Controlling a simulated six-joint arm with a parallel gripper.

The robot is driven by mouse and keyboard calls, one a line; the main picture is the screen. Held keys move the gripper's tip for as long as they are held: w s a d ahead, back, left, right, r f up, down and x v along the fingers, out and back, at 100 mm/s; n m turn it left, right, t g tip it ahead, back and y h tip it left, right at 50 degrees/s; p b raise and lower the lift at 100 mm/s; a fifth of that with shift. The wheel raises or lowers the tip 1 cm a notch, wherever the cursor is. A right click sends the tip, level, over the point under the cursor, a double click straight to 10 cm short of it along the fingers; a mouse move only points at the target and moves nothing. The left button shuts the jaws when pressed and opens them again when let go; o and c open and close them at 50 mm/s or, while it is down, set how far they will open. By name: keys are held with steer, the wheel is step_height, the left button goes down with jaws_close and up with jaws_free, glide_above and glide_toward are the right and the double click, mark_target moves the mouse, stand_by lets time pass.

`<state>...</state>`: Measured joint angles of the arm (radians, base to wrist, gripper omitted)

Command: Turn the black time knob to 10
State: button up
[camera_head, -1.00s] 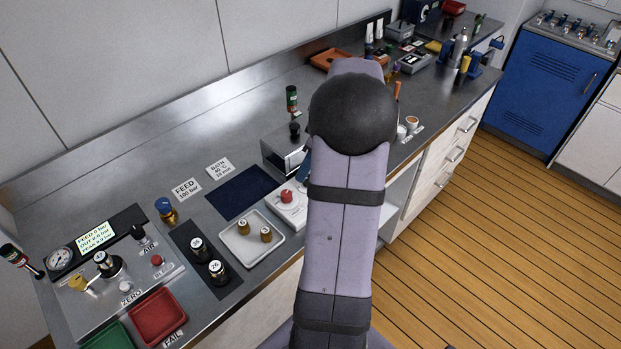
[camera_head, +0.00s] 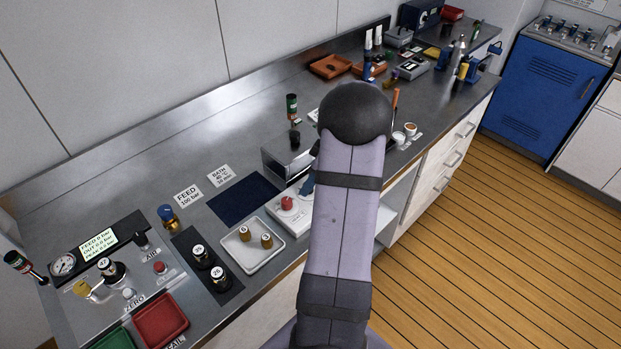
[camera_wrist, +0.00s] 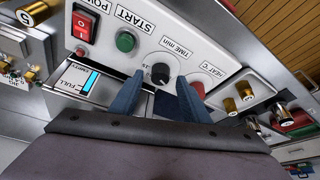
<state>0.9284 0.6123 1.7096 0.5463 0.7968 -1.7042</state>
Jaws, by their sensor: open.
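The black time knob (camera_wrist: 160,73) is in the wrist view, below the "TIME min" label on a pale control panel (camera_wrist: 205,62). A pale mark shows on it, but I cannot read its setting. My gripper (camera_wrist: 161,83) is open, with blue fingers on the left and right of the knob. I see a gap at the left; I cannot tell whether either finger touches it. In the head view my arm hides the knob, and only a blue part of my gripper (camera_head: 308,186) shows beside the panel's red knob (camera_head: 287,203).
The red heat knob (camera_wrist: 197,89) is close behind the right finger, partly hidden. A green START button (camera_wrist: 125,42) and red power switch (camera_wrist: 81,34) are to the left. A white tray (camera_head: 252,266) with two brass-based pieces stands left of the panel.

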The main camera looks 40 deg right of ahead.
steer(key=shift+w+f, duration=0.15)
steer(key=shift+f, duration=0.25)
steer(key=c, duration=1.1)
steer(key=shift+o, duration=0.2)
